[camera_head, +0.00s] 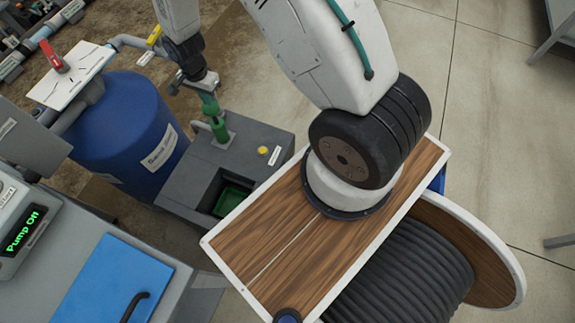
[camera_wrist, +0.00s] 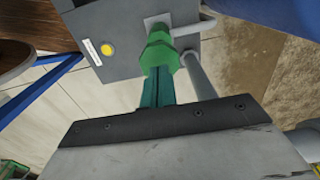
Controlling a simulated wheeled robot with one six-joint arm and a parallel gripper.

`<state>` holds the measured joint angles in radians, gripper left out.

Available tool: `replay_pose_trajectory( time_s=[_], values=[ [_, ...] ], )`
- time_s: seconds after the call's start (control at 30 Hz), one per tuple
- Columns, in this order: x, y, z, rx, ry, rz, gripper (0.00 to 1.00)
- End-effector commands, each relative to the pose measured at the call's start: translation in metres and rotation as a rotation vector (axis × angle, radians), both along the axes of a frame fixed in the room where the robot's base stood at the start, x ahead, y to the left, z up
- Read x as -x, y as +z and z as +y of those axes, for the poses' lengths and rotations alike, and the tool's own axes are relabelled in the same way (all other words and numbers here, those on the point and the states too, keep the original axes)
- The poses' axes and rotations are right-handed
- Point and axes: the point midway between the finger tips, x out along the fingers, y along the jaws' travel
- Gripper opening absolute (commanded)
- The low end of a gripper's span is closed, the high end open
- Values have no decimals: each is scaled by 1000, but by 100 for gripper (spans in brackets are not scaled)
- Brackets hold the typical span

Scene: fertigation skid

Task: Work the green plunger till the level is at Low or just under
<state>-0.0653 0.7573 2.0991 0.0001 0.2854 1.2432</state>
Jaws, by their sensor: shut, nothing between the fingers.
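The green plunger (camera_head: 217,127) stands upright on top of a grey box (camera_head: 240,150). In the wrist view its green head (camera_wrist: 160,52) is just beyond my fingertips. My gripper (camera_head: 208,103) points down over the plunger, its teal fingers (camera_wrist: 158,90) shut with nothing between them. The fingertips are at or right above the plunger's top; I cannot tell whether they touch. A dark recess with a green inside (camera_head: 232,197) opens in the near side of the box. I can make out no Low mark or level in either view.
A yellow button (camera_head: 263,150) sits on the box beside a small label. A blue drum (camera_head: 125,130) stands left of the box, with a grey pipe close to the plunger. A blue lid with a dark handle (camera_head: 112,285) is at lower left.

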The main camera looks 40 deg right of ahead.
Motion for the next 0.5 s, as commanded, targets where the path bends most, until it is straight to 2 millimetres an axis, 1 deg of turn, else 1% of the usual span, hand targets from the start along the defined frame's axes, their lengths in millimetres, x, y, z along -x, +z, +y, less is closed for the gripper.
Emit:
replay_pose_trajectory(
  time_s=[0.17,0.5],
  values=[
    [0,-5,0,0,0,0,0],
    [0,-26,0,0,0,0,0]
  ],
)
